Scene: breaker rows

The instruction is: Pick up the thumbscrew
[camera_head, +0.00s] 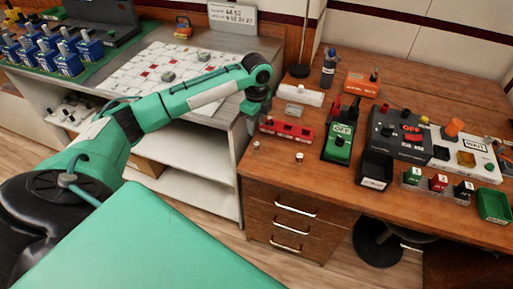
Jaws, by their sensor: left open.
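Two small pale metallic pieces that look like thumbscrews stand on the wooden desk near its front left edge: one thumbscrew (257,146) near the left corner and another (299,157) to its right. They are too small to make out in detail. My left gripper (252,122) points down at the desk's left edge, a little behind and above the left piece and apart from it. Its jaws are open, and I see nothing held between them. My right gripper is out of the picture.
A red rail (286,131) lies just right of my left gripper. A green OFF box (339,143), a black bin (375,170) and a grey OFF panel (400,137) stand farther right. A bottle (329,68) stands behind. The desk front around the two small pieces is clear.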

